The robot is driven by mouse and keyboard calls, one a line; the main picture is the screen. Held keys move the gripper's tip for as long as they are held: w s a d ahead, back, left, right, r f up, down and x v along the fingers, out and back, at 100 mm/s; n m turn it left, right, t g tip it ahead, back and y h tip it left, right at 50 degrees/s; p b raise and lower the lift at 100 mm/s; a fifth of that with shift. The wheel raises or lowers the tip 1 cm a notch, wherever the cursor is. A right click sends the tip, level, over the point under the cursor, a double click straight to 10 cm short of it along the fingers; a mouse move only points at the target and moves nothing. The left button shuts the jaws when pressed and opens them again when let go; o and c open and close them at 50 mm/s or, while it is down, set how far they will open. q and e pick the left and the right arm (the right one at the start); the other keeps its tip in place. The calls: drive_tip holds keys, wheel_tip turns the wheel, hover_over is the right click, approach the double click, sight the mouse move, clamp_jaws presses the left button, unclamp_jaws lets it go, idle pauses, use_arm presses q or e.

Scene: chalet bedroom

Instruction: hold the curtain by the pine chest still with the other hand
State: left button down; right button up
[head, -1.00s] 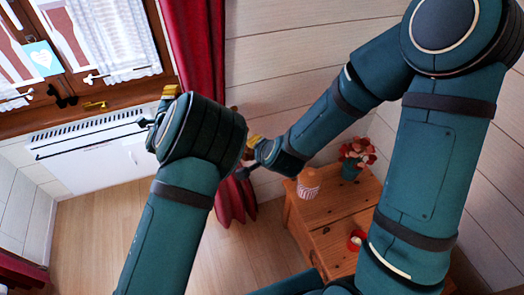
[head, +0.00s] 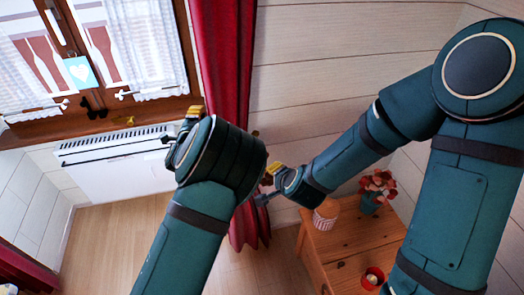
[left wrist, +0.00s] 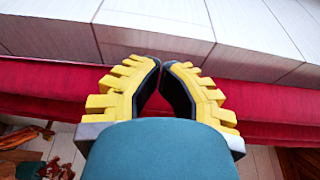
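The red curtain (head: 224,60) hangs from the top of the head view down to the floor, left of the pine chest (head: 345,238). My left gripper (head: 190,113) is in front of the window side, just left of the curtain in the picture; its fingers are mostly hidden behind its wrist. In the left wrist view its yellow-padded fingertips (left wrist: 161,62) come together in front of the curtain (left wrist: 55,88), with no cloth seen between them. My right gripper (head: 270,183) is at the curtain's right edge, above the chest. Its fingers are too small and hidden to judge their grip or contact.
On the chest stand a striped pot (head: 325,214), a red-flowered plant (head: 377,190) and a red round item (head: 373,278). A window (head: 90,50) and white radiator (head: 115,165) are at the left. The wooden floor (head: 120,245) between is clear.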

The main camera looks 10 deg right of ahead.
use_arm(q)
drive_tip(key=shift+a+f+b, duration=0.1)
drive_tip(key=shift+a+b, duration=0.2)
drive_tip(key=shift+a, duration=1.7)
drive_tip(key=v, duration=0.9)
drive_tip(key=shift+b, duration=0.35)
